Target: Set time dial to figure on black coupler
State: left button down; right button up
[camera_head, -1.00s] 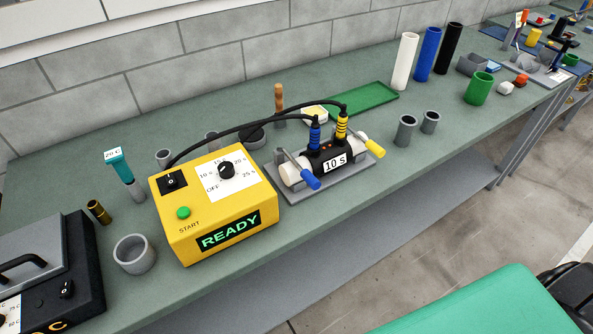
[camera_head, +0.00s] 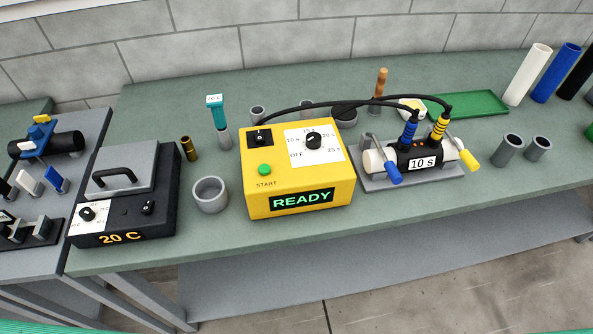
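The time dial (camera_head: 313,140) is a black knob on a white scale plate on top of the yellow control box (camera_head: 300,182). Its scale shows OFF, 10 s, 20 s and 25 s, with a 15 s mark partly hidden behind the knob. I cannot tell which mark the knob points to. The box's display (camera_head: 302,199) reads READY. The black coupler (camera_head: 405,153) sits between white pipe ends in a clamp and bears a label (camera_head: 422,163) reading 10 s. Blue and yellow plugs with black cables connect it to the box. Neither gripper is in view.
The box also has a green START button (camera_head: 264,169) and a black switch (camera_head: 260,138). A grey cup (camera_head: 210,195) stands left of it, then a dark heater (camera_head: 125,195) reading 20 C. A green tray (camera_head: 468,104) lies behind the clamp. The bench front right of the box is clear.

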aim_at(313, 139)
jog(key=k+j+z, duration=0.1)
jog(key=z, duration=0.3)
jog(key=k+j+z, duration=0.15)
jog(key=z, duration=0.3)
jog(key=k+j+z, duration=0.2)
jog(key=z, duration=0.2)
